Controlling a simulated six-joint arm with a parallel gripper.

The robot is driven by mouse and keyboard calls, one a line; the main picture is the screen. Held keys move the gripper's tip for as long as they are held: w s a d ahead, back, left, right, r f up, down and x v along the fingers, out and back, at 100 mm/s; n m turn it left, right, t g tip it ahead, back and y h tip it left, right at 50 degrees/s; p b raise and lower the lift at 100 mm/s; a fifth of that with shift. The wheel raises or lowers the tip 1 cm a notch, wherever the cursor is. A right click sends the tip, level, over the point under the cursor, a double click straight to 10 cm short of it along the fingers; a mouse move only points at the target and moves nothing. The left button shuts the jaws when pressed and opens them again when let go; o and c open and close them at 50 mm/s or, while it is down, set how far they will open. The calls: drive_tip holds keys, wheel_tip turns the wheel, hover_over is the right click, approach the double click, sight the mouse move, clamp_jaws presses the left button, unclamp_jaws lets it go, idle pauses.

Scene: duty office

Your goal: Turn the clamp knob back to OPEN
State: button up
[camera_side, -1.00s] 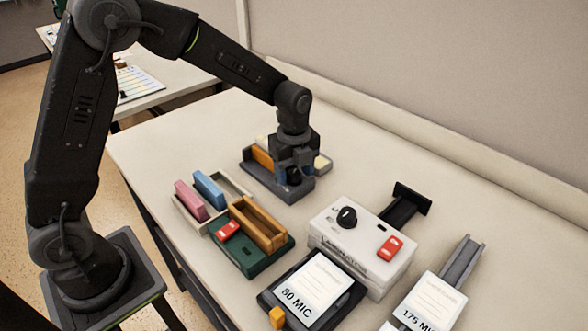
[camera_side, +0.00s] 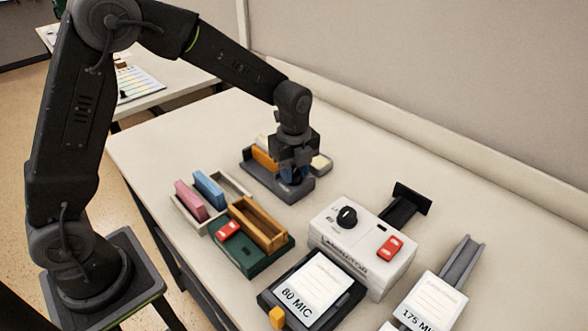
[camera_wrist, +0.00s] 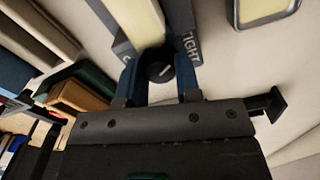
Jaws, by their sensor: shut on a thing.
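The clamp knob (camera_wrist: 159,70) is black and round with a pale pointer line slanting up to the right in the wrist view. It sits on a dark grey clamp base (camera_side: 262,180), with the word TIGHT printed to its right; lettering on its left is mostly hidden. My gripper (camera_wrist: 158,76) points down over it, and its blue fingers are closed on opposite sides of the knob. In the side view my gripper (camera_side: 293,172) covers much of the knob.
A white laminator (camera_side: 362,248) with a black dial and red switch stands to the right.

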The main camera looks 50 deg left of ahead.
drive_tip(key=n, duration=0.3)
drive_tip(key=shift+n, duration=2.1)
drive_tip(key=o, duration=0.9)
